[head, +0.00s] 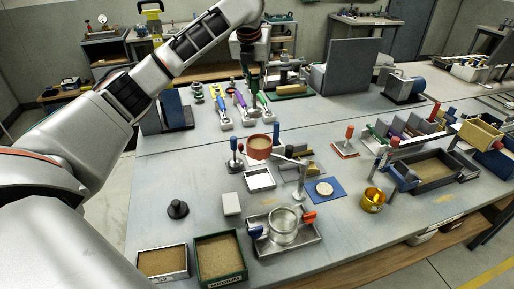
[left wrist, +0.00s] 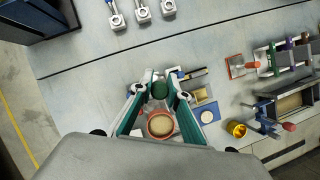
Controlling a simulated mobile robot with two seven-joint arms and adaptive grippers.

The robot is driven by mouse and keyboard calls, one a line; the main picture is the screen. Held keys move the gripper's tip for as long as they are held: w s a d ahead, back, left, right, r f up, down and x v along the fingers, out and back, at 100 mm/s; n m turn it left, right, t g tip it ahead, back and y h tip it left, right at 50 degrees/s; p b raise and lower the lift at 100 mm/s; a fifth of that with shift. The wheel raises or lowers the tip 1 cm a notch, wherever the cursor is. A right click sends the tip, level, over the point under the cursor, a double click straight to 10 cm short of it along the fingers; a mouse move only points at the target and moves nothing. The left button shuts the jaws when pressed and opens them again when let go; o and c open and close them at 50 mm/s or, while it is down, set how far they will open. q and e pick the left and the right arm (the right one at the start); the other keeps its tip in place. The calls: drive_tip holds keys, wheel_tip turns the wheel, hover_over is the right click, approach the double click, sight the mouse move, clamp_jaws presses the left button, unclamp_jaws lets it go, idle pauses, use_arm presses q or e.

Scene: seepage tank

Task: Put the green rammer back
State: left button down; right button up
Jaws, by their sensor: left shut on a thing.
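My left gripper (head: 253,82) comes down from the upper left over the back of the near table. It is shut on the green rammer, whose dark green grip (left wrist: 160,89) shows between the fingertips in the left wrist view. A red-rimmed dish of sand (head: 259,154) stands nearer than the gripper. I cannot make out the rammer's resting place. My right gripper is not in view.
Tools with green and purple handles (head: 240,101) lie in a row behind. A metal pot (head: 283,228) sits on a tray in front. Sand boxes (head: 221,277) stand at the near left, a brass cup (head: 373,201) to the right. Bare tabletop lies at left.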

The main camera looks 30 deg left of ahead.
use_arm(q)
wheel_tip(320, 180, down, 19)
drive_tip(key=shift+f, duration=0.15)
idle(0.4)
drive_tip(key=shift+s, duration=0.15)
drive_tip(key=c, duration=2.1)
unclamp_jaws()
drive_tip(key=shift+f, duration=0.15)
drive_tip(key=shift+c, duration=0.2)
drive_tip(key=shift+o, duration=1.1)
